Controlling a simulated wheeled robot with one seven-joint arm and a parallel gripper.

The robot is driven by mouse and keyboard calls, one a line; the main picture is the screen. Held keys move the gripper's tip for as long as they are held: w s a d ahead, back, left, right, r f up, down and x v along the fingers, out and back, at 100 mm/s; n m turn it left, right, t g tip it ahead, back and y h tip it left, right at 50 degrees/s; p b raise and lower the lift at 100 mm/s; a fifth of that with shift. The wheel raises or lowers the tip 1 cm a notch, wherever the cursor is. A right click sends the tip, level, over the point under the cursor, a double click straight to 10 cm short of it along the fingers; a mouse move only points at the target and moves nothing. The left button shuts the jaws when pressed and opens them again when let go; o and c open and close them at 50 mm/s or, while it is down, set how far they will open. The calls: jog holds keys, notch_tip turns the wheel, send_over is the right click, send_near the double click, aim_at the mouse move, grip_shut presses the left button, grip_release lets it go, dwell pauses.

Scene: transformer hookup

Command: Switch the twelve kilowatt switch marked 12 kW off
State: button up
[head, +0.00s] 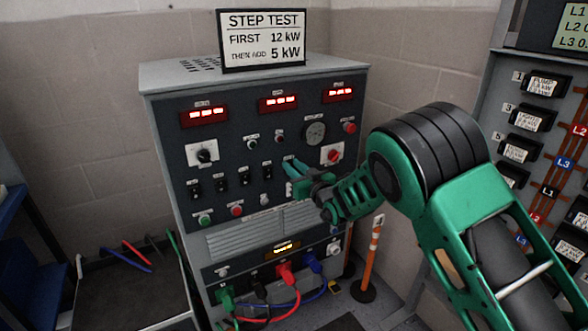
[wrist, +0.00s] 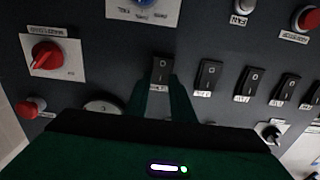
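The grey cabinet (head: 255,150) has a row of black rocker switches on its dark front panel. In the head view the left ones show, such as the far-left switch (head: 195,188) and another (head: 267,170); my gripper (head: 292,172) covers the right end of the row. The wrist view is upside down against the head view. There my gripper (wrist: 161,82) has two green fingers slightly apart, at the row's end switch (wrist: 160,68). Nothing is held between them; contact cannot be told. The neighbouring switch (wrist: 208,74) is beside it. Labels are too blurred to tell which is 12 kW.
A red rotary knob (head: 332,154), a gauge (head: 315,132) and a red button (head: 349,127) are near my gripper. A STEP TEST sign (head: 262,38) stands on top. Coloured cables (head: 287,272) plug in below. A breaker panel (head: 540,120) is at right.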

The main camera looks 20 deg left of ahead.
grip_shut()
jog(key=shift+d+f, duration=0.1)
jog(key=shift+d+f+t+y, duration=0.1)
jog(key=shift+f+t+y, duration=0.2)
jog(key=shift+t+y, duration=0.75)
jog(key=o, duration=0.7)
grip_release()
jog(key=shift+s, duration=0.1)
